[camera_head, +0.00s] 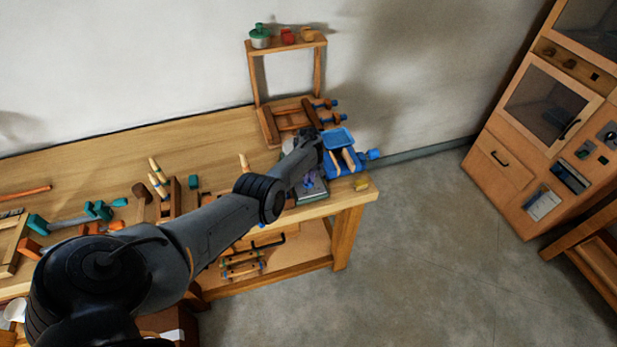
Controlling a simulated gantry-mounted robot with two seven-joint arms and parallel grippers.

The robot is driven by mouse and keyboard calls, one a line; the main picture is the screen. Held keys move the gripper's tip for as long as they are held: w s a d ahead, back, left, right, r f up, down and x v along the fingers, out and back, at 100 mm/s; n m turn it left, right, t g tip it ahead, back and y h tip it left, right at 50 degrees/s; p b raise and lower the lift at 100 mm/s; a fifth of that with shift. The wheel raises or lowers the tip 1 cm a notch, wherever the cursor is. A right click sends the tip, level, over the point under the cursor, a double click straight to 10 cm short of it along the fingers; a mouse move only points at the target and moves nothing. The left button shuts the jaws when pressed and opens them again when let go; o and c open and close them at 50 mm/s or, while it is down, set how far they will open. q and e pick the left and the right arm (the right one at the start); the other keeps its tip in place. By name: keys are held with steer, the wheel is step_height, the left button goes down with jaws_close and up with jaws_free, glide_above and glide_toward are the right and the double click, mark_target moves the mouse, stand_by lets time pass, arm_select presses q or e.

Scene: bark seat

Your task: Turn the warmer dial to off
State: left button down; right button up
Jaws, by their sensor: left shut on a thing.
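My left arm reaches across the wooden workbench (80,165) to its right end. My left gripper (309,180) is small and partly hidden by my own wrist. It is low over a flat grey device (318,196) near the bench's front edge, which may be the warmer. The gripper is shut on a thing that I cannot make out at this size. I cannot pick out a dial or its setting. My right gripper is not in view.
A blue vise-like tool with a blue tray (338,138) stands close to the right of my wrist. A wooden rack (252,75) with small pots rises behind. Tools lie along the bench at left. A wooden cabinet (497,160) stands at right, across open floor.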

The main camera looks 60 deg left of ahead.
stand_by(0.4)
arm_select(q)
steer(key=c, duration=1.1)
jaws_free()
step_height(320, 180, up, 11)
steer(key=p, duration=0.4)
steer(key=shift+f, duration=0.1)
